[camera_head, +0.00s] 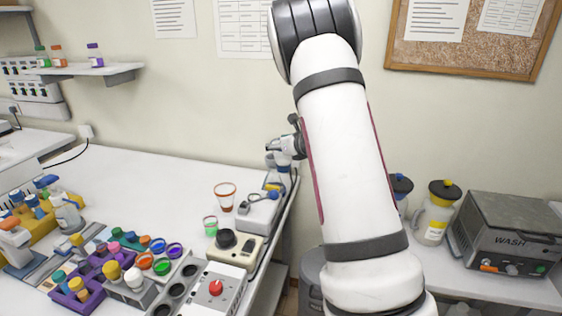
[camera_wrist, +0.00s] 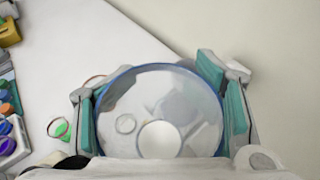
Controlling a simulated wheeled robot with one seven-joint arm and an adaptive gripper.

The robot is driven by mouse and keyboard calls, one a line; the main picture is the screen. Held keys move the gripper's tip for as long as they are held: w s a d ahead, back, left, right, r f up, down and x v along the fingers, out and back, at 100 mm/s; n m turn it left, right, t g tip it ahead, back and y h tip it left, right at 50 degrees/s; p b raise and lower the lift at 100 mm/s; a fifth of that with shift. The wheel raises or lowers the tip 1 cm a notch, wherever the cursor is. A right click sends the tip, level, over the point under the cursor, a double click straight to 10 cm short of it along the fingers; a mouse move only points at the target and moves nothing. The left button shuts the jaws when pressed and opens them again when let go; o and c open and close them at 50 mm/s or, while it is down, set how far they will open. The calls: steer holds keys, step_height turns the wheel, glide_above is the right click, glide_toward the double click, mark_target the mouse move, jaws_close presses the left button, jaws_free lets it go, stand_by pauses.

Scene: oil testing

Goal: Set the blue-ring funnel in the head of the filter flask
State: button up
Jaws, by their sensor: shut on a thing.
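My gripper (camera_wrist: 162,112) is shut on the blue-ring funnel (camera_wrist: 158,88), a clear round piece with a blue rim. In the wrist view its teal pads sit on the left and right of the rim. I look down into the funnel, and a pale disc shows at its bottom. In the head view my gripper (camera_head: 287,148) is in the air above the table's right edge, partly hidden by my arm. The funnel cannot be made out there. I cannot clearly identify the filter flask in either view.
An orange-ring cup (camera_head: 225,195) and a green-ring cup (camera_head: 210,226) stand on the table left of my arm. Purple racks (camera_head: 92,283) hold bottles further left.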

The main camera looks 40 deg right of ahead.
steer(key=shift+d+f, duration=0.2)
steer(key=shift+w+d+f+p, duration=0.15)
steer(key=shift+w+d+f, duration=0.75)
steer(key=shift+w, duration=1.5)
steer(key=shift+w+d+f+p, duration=0.15)
steer(key=shift+w+d+f, duration=0.75)
steer(key=shift+w, duration=1.55)
steer(key=shift+w+d+f+p, duration=0.15)
steer(key=shift+w+d+f, duration=0.75)
steer(key=shift+w, duration=1.5)
steer(key=shift+d+r, duration=0.15)
steer(key=shift+d, duration=0.05)
steer(key=o, duration=1.3)
steer(key=shift+o, duration=0.2)
